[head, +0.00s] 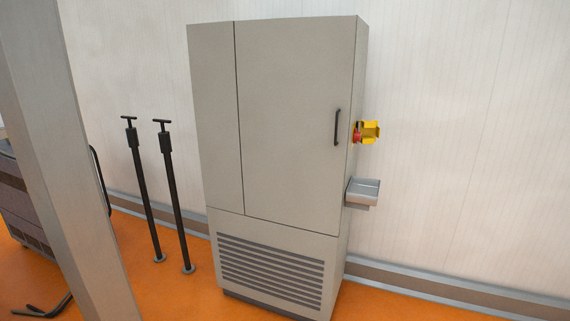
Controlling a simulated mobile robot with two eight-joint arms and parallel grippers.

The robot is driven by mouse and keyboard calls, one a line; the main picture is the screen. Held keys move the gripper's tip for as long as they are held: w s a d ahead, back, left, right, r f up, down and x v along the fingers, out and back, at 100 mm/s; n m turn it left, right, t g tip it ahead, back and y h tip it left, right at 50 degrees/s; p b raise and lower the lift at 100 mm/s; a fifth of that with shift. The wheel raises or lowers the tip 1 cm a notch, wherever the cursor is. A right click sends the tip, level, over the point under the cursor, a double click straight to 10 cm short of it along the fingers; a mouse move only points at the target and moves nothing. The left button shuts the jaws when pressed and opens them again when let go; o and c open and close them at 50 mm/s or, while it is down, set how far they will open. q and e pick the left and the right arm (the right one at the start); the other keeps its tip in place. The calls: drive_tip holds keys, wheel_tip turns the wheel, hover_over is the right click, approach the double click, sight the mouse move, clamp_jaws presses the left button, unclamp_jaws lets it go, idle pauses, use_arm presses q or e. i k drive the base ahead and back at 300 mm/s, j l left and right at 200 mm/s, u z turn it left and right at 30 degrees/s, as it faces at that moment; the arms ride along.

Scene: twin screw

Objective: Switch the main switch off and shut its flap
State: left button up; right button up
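The main switch (358,135) is a small red part on the right side of a tall grey cabinet (290,110). Its yellow flap (371,131) sticks out to the right of the red part and looks open. The switch is seen at a steep angle, so its on or off position cannot be told. Neither of my grippers is in view.
A small grey tray (364,189) juts from the cabinet's side below the switch. A black handle (337,127) is on the cabinet door. Two black stands (174,200) stand left of the cabinet. A grey post (65,150) crosses the left. Orange floor right of the cabinet is clear.

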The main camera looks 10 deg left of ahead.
sight(357, 135)
drive_tip(key=l+u, duration=0.15)
drive_tip(key=l, duration=0.8)
drive_tip(key=i+l, duration=0.15)
drive_tip(key=i, duration=0.25)
drive_tip(key=i+l, duration=0.1)
drive_tip(key=i, duration=0.25)
drive_tip(key=i+l+u, duration=0.1)
drive_tip(key=i, duration=0.3)
